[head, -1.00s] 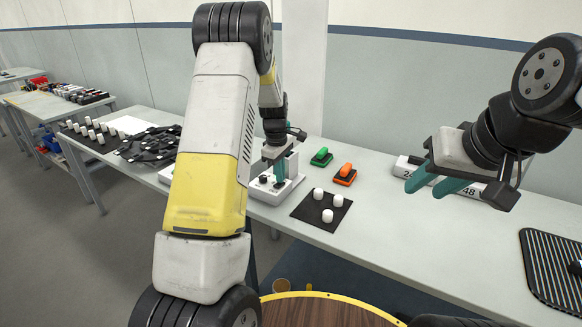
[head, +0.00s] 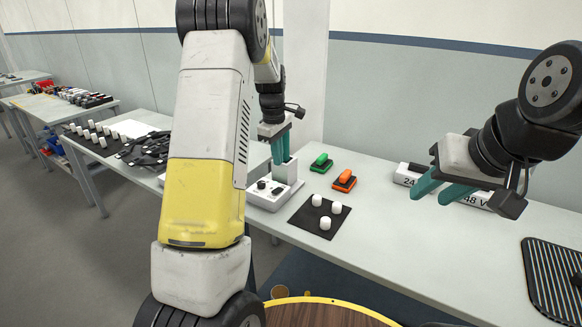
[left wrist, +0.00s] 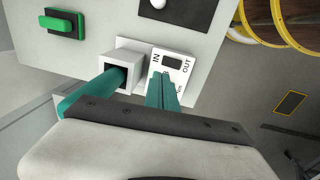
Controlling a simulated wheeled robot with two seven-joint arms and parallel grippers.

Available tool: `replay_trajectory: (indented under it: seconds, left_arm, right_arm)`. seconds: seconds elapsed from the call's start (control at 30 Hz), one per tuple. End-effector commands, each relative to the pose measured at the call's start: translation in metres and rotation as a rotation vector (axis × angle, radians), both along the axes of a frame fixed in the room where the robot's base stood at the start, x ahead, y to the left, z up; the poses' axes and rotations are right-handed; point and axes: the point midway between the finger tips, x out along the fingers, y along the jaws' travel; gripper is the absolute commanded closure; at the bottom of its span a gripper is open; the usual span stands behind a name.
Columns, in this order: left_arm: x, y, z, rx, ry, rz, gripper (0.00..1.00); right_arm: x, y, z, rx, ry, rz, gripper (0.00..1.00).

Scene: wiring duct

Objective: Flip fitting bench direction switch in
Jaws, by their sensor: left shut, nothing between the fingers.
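A white control box (head: 262,197) with dark knobs and a taller block stands on the bench, partly hidden behind my left arm. In the left wrist view, its label plate (left wrist: 183,66) reads IN and OUT beside a dark slot (left wrist: 172,63); I cannot tell which way the switch stands. A square hollow block (left wrist: 123,56) is beside the plate. My right gripper (head: 440,191) is open and empty above the bench.
A green piece (head: 321,162) and an orange piece (head: 344,180) lie behind a black mat (head: 306,222) with white cylinders. Voltage-marked blocks (head: 408,175) are under my right gripper. A striped dark tray (head: 552,275) is at right.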

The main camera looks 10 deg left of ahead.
Motion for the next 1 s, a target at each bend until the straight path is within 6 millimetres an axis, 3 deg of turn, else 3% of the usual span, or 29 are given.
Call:
replay_trajectory:
  seconds: [0.1,0.3,0.77,0.87,1.0]
  left_arm:
    - [0.004,-0.003,0.025,-0.001,-0.003,-0.001,1.0]
    - [0.008,-0.004,0.049,0.0,-0.001,0.0,1.0]
    - [0.007,-0.004,0.056,-0.002,0.0,-0.003,1.0]
    - [-0.001,-0.005,0.066,-0.01,-0.016,-0.033,1.0]
    - [-0.034,-0.01,0.099,-0.033,-0.076,-0.156,1.0]
  right_arm:
    - [0.0,0.0,0.0,0.0,0.001,-0.001,0.64]
    - [0.0,0.0,0.0,0.0,0.001,-0.001,0.64]
    - [0.0,0.0,0.0,0.0,0.001,-0.001,0.64]
    - [0.0,0.0,0.0,0.0,0.001,-0.001,0.64]
    - [0.0,0.0,0.0,0.0,0.001,-0.001,0.64]
